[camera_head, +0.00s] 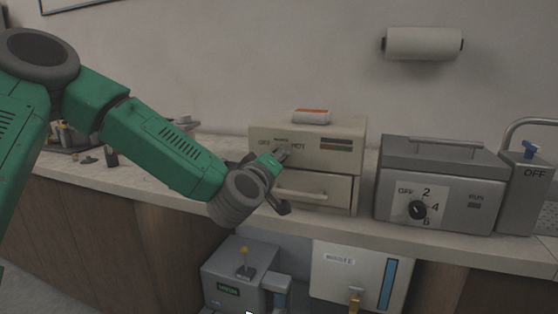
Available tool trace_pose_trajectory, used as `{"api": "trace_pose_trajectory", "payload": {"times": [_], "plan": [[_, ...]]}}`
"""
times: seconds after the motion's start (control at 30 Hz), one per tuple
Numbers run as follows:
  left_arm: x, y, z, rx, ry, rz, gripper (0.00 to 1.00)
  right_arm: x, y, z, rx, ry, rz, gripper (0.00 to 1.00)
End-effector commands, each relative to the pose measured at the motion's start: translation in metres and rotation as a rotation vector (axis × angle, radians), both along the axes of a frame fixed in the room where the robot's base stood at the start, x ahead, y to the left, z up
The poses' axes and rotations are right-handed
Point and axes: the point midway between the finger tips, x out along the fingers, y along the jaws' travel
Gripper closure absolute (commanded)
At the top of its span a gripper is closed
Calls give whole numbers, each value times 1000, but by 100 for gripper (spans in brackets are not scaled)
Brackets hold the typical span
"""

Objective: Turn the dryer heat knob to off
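The dryer appears to be the beige box (340,150) on the counter. Its front panel carries a heat scale (298,147) with OFF on the left, a small label above the middle and HOT on the right. A drawer with a bar handle (303,193) is below. My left arm reaches in from the left, and my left gripper (280,165) is at the panel, in front of the scale. The gripper covers the heat knob, so its pointing direction and any grasp on it cannot be made out. My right gripper is not in view.
A grey machine (440,160) with a numbered dial (418,210) stands to the right, beside a grey unit marked OFF (533,175). A red-and-white item (312,116) lies on the dryer. Below the counter are a grey box (230,275) and a white box (345,280). A paper roll (422,43) hangs above.

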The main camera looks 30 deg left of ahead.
Motion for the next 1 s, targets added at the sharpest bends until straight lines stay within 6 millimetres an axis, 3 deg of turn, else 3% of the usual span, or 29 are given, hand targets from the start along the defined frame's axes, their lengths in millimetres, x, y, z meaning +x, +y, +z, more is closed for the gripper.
{"api": "trace_pose_trajectory", "payload": {"times": [0.07, 0.1, 0.17, 0.53, 1.0], "plan": [[-1, 2, -3, 0, 6, 4, 98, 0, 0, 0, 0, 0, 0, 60], [-1, 2, -3, 0, 6, 4, 65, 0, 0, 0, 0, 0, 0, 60], [-1, 2, -3, 0, 6, 4, 49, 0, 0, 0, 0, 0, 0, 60], [-4, -1, -1, 1, 3, 0, 49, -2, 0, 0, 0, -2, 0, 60], [-68, -14, -4, -1, 6, 2, 49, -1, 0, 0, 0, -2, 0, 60]]}}
